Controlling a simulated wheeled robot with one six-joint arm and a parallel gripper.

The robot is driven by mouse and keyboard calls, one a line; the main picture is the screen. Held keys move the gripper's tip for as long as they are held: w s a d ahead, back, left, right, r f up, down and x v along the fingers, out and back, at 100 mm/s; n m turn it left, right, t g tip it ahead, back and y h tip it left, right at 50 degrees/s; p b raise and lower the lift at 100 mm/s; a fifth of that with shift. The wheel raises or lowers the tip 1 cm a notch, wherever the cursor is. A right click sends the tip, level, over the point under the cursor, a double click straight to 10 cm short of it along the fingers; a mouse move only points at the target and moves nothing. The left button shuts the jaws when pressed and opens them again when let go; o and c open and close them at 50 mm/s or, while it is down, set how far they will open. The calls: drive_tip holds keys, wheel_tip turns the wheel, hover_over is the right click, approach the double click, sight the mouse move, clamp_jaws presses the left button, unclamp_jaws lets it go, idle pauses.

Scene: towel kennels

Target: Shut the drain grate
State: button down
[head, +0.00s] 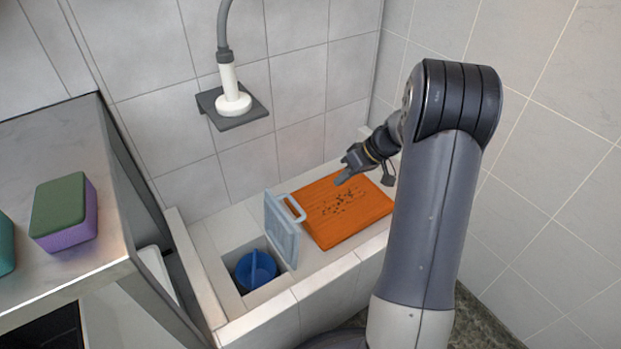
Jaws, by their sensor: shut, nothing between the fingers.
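The drain grate (281,234) is a pale blue panel that stands upright, open, along the right side of the square drain opening (235,257). A light handle loop (295,208) sticks out from its right face, over the edge of the orange mat. A blue bucket-like piece (257,271) sits inside the opening. My gripper (342,180) is shut and empty, above the orange mat, to the right of and apart from the grate. The grate's lower edge is partly hidden, so I cannot see its hinge.
An orange mat (366,213) with dark crumbs (343,202) lies right of the grate. A shower head (232,93) rests on a grey wall shelf (238,117). A counter (62,150) at left holds a green and purple sponge (66,213).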

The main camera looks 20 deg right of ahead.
drive_tip(key=a+r+b+x, duration=0.1)
drive_tip(key=a+b+x, duration=0.1)
drive_tip(key=x, duration=1)
drive_tip(key=shift+s+a+r+b, duration=0.2)
drive_tip(key=shift+s+b, duration=0.2)
drive_tip(key=shift+b, duration=0.4)
